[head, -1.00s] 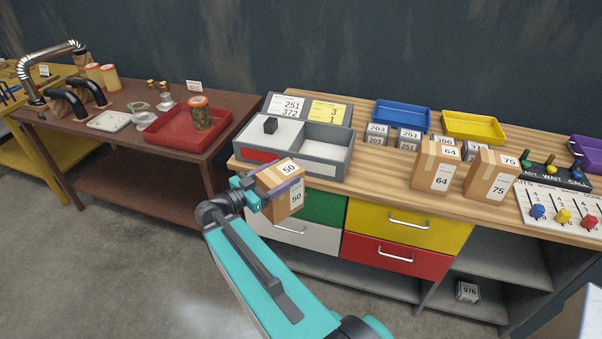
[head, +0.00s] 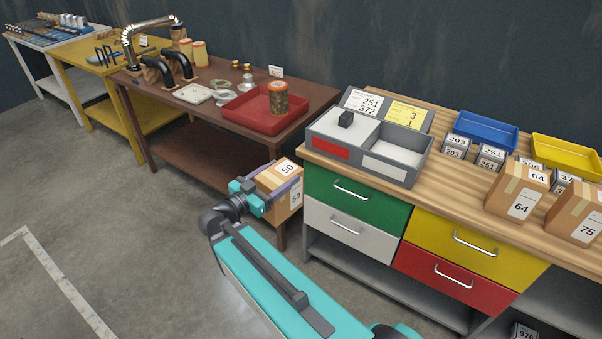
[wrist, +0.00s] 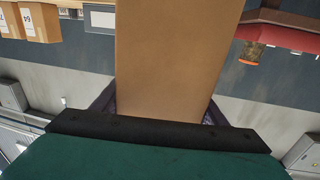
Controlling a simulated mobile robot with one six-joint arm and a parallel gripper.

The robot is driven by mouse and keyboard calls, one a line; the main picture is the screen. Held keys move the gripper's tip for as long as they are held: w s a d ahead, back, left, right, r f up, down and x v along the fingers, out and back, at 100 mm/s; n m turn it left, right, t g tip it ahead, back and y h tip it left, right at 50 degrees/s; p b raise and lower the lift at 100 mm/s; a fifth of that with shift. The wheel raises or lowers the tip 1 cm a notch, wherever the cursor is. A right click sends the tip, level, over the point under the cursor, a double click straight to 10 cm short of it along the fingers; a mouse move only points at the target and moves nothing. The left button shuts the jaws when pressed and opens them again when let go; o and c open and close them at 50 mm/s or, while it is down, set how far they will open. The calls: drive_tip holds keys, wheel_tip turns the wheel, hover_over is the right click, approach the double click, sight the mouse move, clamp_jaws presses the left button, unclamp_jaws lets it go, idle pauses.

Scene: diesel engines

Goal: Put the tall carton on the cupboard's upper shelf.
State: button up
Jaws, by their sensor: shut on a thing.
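A cardboard carton marked 50 (head: 279,183) is held in the air by my gripper (head: 270,197), in front of the gap between the brown table and the wooden workbench. The jaws are shut on its sides. In the wrist view the carton (wrist: 175,60) fills the middle, between the two jaws. Two more cartons, marked 64 (head: 518,189) and 75 (head: 578,214), stand on the workbench at the right. No cupboard with an upper shelf can be made out.
The wooden workbench (head: 450,190) has coloured drawers below. The brown table (head: 205,112) carries a red tray (head: 243,112) and engine parts. Yellow and white tables stand far left. The grey floor (head: 130,240) at the left is open.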

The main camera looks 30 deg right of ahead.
drive_tip(key=w+a+n+t+y+b, duration=0.1)
drive_tip(key=w+a+n+t, duration=0.1)
drive_tip(key=a, duration=0.6)
drive_tip(key=w+a+f+n+t+y+b, duration=0.1)
drive_tip(key=w+a+n+t+y, duration=0.1)
drive_tip(key=a, duration=0.7)
drive_tip(key=shift+w+n+t, duration=0.4)
drive_tip(key=shift+w+t, duration=0.1)
drive_tip(key=shift+t, duration=0.7)
drive_tip(key=shift+s+a+f, duration=0.1)
